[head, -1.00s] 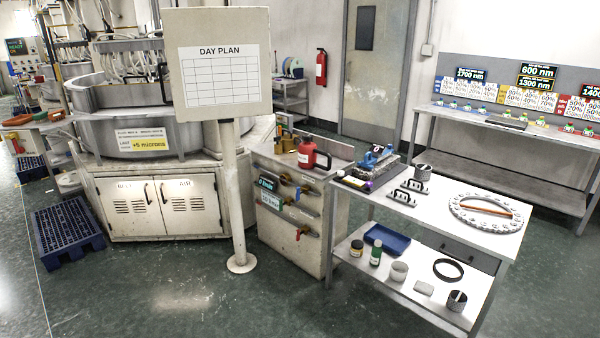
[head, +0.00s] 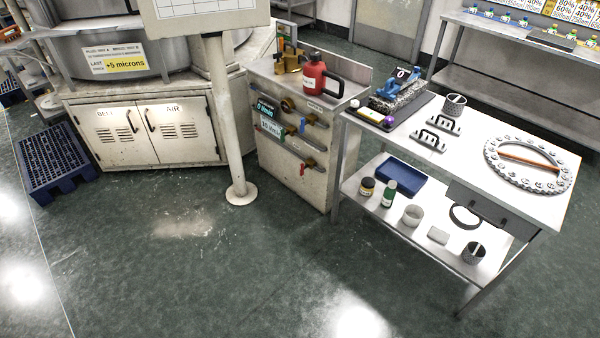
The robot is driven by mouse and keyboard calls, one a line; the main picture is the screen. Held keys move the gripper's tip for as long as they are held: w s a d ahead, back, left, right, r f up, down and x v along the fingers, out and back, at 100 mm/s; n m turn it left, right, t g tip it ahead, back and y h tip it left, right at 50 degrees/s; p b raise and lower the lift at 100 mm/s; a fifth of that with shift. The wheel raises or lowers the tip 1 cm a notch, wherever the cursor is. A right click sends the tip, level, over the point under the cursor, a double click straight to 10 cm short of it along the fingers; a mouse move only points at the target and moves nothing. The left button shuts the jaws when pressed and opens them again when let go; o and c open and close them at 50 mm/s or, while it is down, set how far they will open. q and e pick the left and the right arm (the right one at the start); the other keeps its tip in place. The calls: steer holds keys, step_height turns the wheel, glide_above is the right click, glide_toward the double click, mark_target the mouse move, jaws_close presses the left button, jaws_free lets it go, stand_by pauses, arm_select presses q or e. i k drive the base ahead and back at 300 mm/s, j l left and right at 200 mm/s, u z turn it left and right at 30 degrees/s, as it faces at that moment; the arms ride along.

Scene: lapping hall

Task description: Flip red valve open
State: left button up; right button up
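The red valve handle (head: 302,170) is small and sits low on the front of the pale cabinet (head: 318,188). It hangs roughly downward beside the lowest brass valve body (head: 311,162). It is too small to tell exactly how it lines up with its pipe. A blue handle (head: 302,125) belongs to a valve higher on the same front. Neither of my grippers shows in the head view.
A white post (head: 228,130) with a round foot stands left of the cabinet. A steel table (head: 470,165) with a lower shelf stands close to its right. A blue pallet (head: 52,158) lies at the left. The green floor in front is clear.

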mark_target(302, 166)
steer(key=i+u, duration=0.2)
steer(key=u, duration=0.5)
steer(key=i+l+u, duration=0.15)
steer(key=i+l, duration=0.15)
steer(key=i+l+u, duration=0.1)
steer(key=i+l, duration=0.2)
steer(key=i+l+u, duration=0.15)
steer(key=l, duration=0.35)
steer(key=i+l+u, duration=0.1)
steer(key=i+l, duration=0.25)
steer(key=i+l+u, duration=0.15)
steer(key=l, duration=0.4)
steer(key=i, duration=0.05)
